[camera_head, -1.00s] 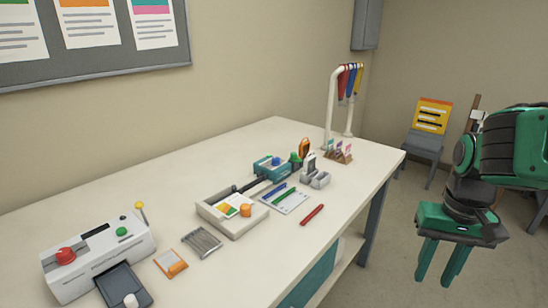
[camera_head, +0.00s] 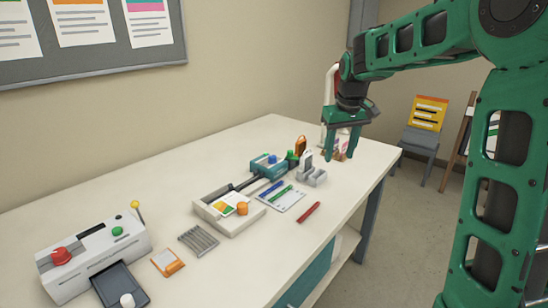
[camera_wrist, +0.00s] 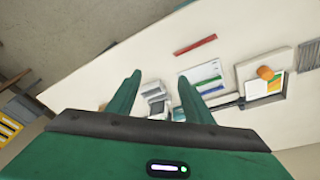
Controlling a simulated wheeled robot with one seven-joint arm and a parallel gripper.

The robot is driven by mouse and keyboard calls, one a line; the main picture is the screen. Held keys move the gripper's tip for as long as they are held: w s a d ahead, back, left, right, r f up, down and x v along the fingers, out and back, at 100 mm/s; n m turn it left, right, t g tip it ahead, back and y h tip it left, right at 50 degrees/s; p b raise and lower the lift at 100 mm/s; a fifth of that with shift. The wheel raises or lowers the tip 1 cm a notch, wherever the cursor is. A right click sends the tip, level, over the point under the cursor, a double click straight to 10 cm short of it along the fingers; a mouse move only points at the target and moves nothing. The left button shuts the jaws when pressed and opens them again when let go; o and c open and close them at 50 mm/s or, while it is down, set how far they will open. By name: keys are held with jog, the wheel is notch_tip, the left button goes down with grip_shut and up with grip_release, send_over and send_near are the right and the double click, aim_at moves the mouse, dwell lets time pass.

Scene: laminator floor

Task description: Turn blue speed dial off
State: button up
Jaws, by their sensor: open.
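A blue dial (camera_head: 272,159) sits on top of a small teal device (camera_head: 261,168) towards the far part of the table. A green knob (camera_head: 292,155) stands just right of it. My gripper (camera_head: 338,153) is open and empty, with fingers pointing down, above the far right part of the table and right of the teal device. The fingers (camera_wrist: 160,78) also show in the wrist view, apart from each other. I cannot make out the blue dial in the wrist view; a finger covers part of that area.
A white machine with a red knob (camera_head: 61,256) stands at the near left. A tray with an orange knob (camera_head: 242,208), a sheet with pens (camera_head: 283,199) and a red pen (camera_head: 309,212) lie mid-table. Grey bins (camera_head: 313,177) stand below my gripper.

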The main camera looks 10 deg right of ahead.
aim_at(273, 156)
jog(key=w+a+f+n+t+y, duration=0.1)
jog(key=w+a, duration=0.3)
jog(key=w, duration=0.3)
jog(key=w+a+f+n, duration=0.15)
jog(key=w+a, duration=0.25)
jog(key=w, duration=0.4)
jog(key=w+a+n+t+y, duration=0.1)
jog(key=w+a+n, duration=0.1)
jog(key=w+a, duration=0.35)
jog(key=x, duration=0.3)
jog(key=w+x, duration=0.1)
jog(key=x, duration=0.3)
jog(key=d+x, duration=0.1)
jog(key=x, duration=0.3)
jog(key=shift+w+r, duration=0.1)
jog(key=shift+w, duration=0.2)
jog(key=shift+d, duration=0.1)
jog(key=c, duration=1)
